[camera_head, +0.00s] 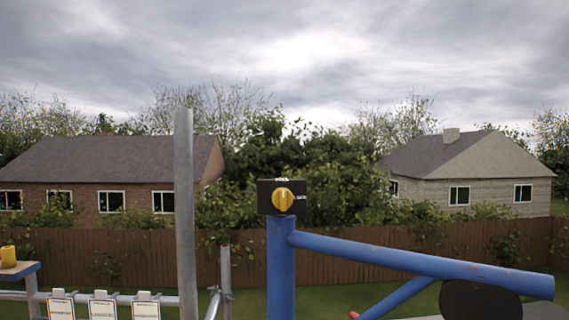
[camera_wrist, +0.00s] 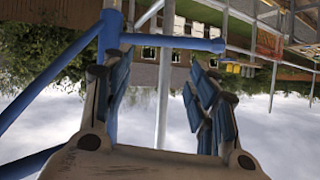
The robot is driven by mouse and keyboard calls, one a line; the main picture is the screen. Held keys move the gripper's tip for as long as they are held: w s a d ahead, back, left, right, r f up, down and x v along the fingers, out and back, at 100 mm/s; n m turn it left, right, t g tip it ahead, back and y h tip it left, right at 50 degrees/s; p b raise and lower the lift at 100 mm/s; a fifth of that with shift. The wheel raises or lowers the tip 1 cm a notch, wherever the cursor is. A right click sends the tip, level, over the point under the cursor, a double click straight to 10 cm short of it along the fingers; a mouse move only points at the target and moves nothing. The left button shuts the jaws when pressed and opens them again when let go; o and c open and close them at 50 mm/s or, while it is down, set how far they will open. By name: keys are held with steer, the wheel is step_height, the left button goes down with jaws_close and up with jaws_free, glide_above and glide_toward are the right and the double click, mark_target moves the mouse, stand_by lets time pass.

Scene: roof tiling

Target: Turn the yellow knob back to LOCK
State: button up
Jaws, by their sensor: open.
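The yellow knob (camera_head: 283,199) is on the front of a black box (camera_head: 264,198) atop a blue post (camera_head: 281,265) in the head view. Its grip ridge stands about upright, toward a small white label above that is too small to read surely. Another white label (camera_head: 300,197), apparently LOCK, is at the knob's right. My gripper (camera_wrist: 162,80) shows in the wrist view with its fingers wide apart and nothing between them. The knob cannot be made out in the wrist view, and the gripper's fingers do not show in the head view.
A blue beam (camera_head: 420,262) slopes down rightward from the post, with a brace below. A grey upright pole (camera_head: 184,210) stands left of the box. White cards (camera_head: 103,307) hang on a rail at lower left, near a yellow cylinder (camera_head: 8,256). Open air surrounds the box.

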steer(key=w+r+m+t+p, duration=0.15)
steer(key=r+p, duration=0.25)
steer(key=r, duration=0.5)
steer(key=w+r+t+p, duration=0.2)
steer(key=r+t+p, duration=0.15)
steer(key=r, duration=0.55)
steer(key=m+t+h+p, duration=0.2)
steer(key=h+p, duration=0.2)
steer(key=p, duration=0.1)
glide_toward(285, 200)
steer(key=w+b, duration=0.1)
steer(key=w, duration=0.3)
steer(key=w+b, duration=0.1)
steer(key=w, duration=0.4)
steer(key=shift+w+a+r, duration=0.15)
steer(key=shift+w+r, duration=0.05)
steer(key=shift+w, duration=0.15)
steer(key=shift+c, duration=0.3)
steer(key=c, duration=1)
